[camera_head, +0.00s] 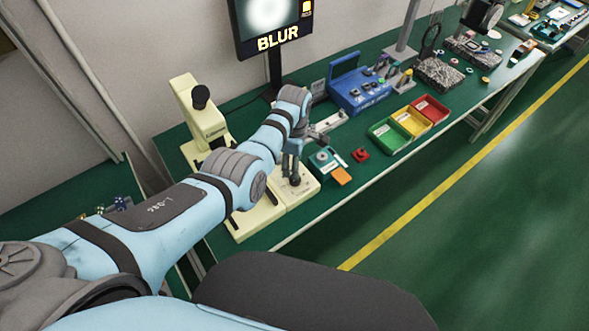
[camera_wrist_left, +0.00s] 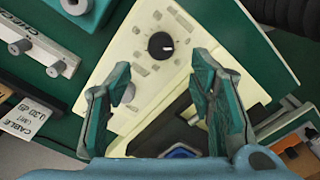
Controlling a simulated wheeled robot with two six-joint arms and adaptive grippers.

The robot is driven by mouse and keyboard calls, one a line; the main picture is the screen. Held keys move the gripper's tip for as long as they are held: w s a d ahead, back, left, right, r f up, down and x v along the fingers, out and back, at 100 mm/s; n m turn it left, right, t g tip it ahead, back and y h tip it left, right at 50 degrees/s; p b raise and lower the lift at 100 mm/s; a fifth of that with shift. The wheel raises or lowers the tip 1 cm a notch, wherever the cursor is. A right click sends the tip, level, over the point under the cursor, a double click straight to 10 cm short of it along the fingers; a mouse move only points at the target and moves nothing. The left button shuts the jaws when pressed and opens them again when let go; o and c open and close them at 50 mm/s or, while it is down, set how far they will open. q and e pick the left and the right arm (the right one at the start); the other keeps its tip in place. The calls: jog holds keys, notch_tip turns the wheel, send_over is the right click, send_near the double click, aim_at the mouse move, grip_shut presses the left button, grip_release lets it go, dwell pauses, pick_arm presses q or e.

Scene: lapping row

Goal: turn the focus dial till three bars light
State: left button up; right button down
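The focus dial is a round black knob with a white pointer mark, on a cream panel (camera_wrist_left: 135,50) with small grey buttons. In the left wrist view the dial (camera_wrist_left: 160,45) is upper centre, just beyond my left gripper (camera_wrist_left: 162,72). The gripper's two green fingers are apart, with nothing between them, and do not touch the dial. In the head view my left gripper (camera_head: 291,170) points down over the cream base, near the dial (camera_head: 295,180). The monitor (camera_head: 270,22) shows a soft white blob, the word BLUR and a small orange indicator, cut off at the top. My right gripper is not in view.
A cream instrument (camera_head: 205,118) with a black knob stands behind my left arm. To the right are a blue box (camera_head: 358,92), green (camera_head: 390,136), yellow (camera_head: 412,121) and red (camera_head: 429,108) bins, a red part (camera_head: 361,154) and an orange block (camera_head: 341,176).

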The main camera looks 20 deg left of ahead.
pick_arm(q)
jog(key=shift+r+p, duration=0.45)
jog(key=shift+r, duration=0.3)
notch_tip(320, 180, up, 8)
jog(key=shift+p, duration=0.45)
jog(key=shift+f, duration=0.1)
